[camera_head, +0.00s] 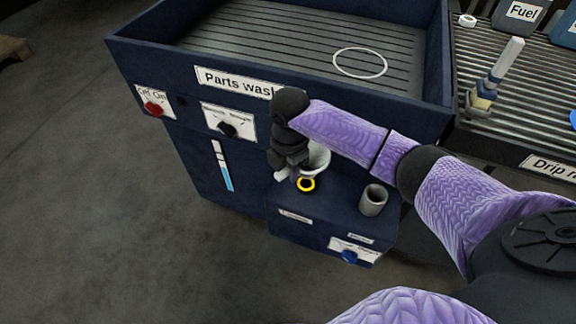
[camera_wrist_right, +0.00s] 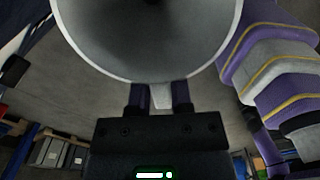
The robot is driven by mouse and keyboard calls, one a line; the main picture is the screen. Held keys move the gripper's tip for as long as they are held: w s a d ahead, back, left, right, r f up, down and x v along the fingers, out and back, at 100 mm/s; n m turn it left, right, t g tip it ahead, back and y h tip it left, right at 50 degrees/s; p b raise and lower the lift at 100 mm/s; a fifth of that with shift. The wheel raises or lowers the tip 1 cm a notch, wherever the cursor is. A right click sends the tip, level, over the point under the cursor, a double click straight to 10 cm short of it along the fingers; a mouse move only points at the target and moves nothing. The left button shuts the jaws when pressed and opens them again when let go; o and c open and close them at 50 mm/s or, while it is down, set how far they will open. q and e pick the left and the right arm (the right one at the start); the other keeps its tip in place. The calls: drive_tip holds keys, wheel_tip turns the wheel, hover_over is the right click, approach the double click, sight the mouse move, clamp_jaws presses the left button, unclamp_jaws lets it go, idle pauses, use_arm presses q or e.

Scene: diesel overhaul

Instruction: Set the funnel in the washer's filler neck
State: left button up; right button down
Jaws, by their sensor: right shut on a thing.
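The pale grey funnel (camera_head: 320,161) is in my right gripper, partly hidden behind the gripper and wrist in the head view. In the right wrist view the funnel's wide mouth (camera_wrist_right: 150,40) fills the top, and the right gripper (camera_wrist_right: 160,95) is shut on a small tab at its rim. In the head view the right gripper (camera_head: 284,172) is over the low front ledge of the blue parts washer (camera_head: 240,178). A yellow ring (camera_head: 306,184), seemingly the filler neck, shows on the ledge just below the funnel in the picture. The funnel's spout is hidden. My left gripper is not in view.
A grey open cylinder (camera_head: 373,201) stands on the ledge to the right. The washer's front has a red knob (camera_head: 153,109), a black knob (camera_head: 228,129) and a blue knob (camera_head: 349,257). A drip rack (camera_head: 500,120) adjoins at right. Open floor lies left.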

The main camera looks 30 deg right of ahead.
wheel_tip(320, 180, down, 3)
drive_tip(key=shift+r+b, duration=0.1)
drive_tip(key=shift+b, duration=0.6)
drive_tip(key=shift+f, duration=0.35)
use_arm(q)
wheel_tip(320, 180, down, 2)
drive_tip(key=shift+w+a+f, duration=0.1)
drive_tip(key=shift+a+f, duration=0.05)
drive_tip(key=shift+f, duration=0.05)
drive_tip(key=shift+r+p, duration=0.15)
drive_tip(key=shift+p, duration=0.15)
use_arm(e)
drive_tip(key=shift+r, duration=0.1)
drive_tip(key=shift+p, duration=0.5)
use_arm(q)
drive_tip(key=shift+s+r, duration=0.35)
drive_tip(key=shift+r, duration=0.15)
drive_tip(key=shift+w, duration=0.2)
